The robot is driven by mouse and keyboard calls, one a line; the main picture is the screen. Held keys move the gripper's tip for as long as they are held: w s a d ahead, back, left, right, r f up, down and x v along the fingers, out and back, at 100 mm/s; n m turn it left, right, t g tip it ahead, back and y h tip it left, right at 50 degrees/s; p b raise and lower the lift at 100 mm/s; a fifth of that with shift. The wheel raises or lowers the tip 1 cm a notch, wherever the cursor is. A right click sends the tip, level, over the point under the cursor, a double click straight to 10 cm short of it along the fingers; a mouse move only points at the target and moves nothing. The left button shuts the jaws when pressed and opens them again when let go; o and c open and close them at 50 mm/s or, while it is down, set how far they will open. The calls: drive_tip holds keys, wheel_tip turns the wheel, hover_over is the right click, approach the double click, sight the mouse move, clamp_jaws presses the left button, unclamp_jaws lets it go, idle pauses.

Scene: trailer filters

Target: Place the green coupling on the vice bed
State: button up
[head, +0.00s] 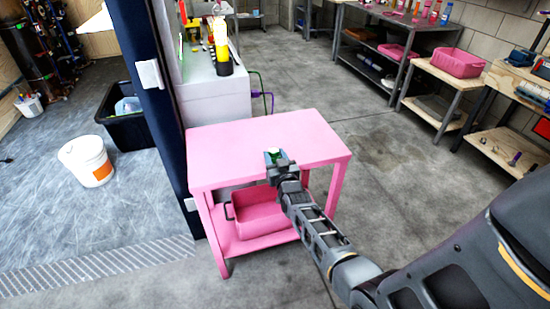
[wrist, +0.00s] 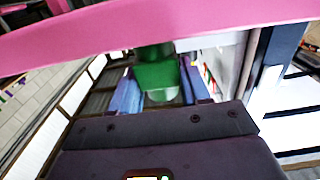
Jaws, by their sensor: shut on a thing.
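The green coupling (wrist: 157,76) is between the two blue fingers of my gripper (wrist: 158,92) in the wrist view, with a finger on each side of it. In the head view my gripper (head: 273,157) is at the front edge of the pink table, with a small patch of the green coupling (head: 274,154) showing at its tip. I cannot tell whether the coupling touches the table. I cannot make out the vice bed for certain in either view.
The pink table (head: 240,142) has a clear top, and a pink bin (head: 262,210) sits on its lower shelf. A dark blue post (head: 150,90) stands at its left. A grey cabinet (head: 215,92) is behind it. Benches line the right, with a pink tub (head: 458,63).

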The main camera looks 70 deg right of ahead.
drive_tip(key=o, duration=1.1)
drive_tip(key=shift+f, duration=0.1)
drive_tip(key=shift+c, duration=0.2)
drive_tip(key=shift+r+p, duration=0.3)
drive_tip(key=shift+p, duration=0.05)
drive_tip(key=v, duration=1.2)
